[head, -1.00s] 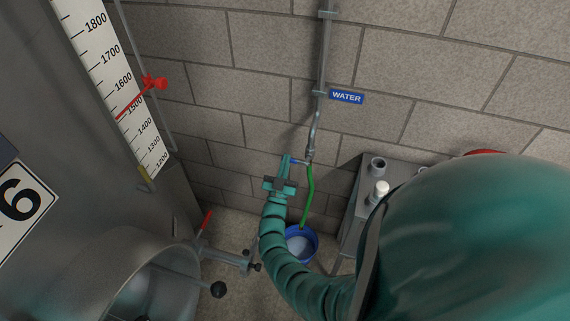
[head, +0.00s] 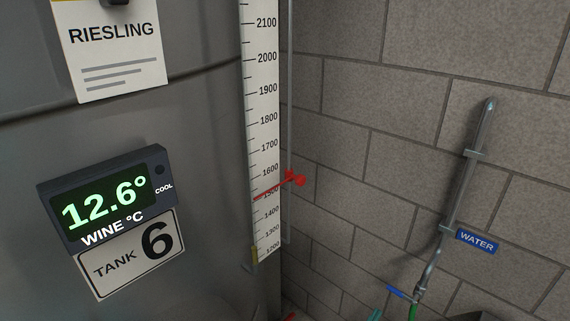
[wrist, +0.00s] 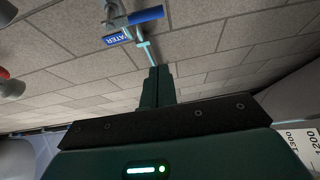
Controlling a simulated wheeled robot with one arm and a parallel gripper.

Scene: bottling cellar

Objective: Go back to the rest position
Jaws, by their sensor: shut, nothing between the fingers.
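My gripper (wrist: 160,72) shows in the wrist view with its two dark green fingers pressed together, shut and empty. Past the fingertips is the water tap with its blue lever (wrist: 147,14); a visible gap lies between them in the picture, but I cannot judge the depth. In the head view the tap's blue lever (head: 399,292) is at the bottom, on the grey pipe (head: 463,190) beside the blue WATER sign (head: 477,241).
A steel tank (head: 150,140) fills the left, with a RIESLING card (head: 110,50), a display (head: 105,200) reading 12.6° and a TANK 6 plate (head: 128,255). A level scale (head: 264,120) with a red marker (head: 293,178) stands at its edge. A green hose (head: 412,312) hangs below the tap. Block wall lies behind.

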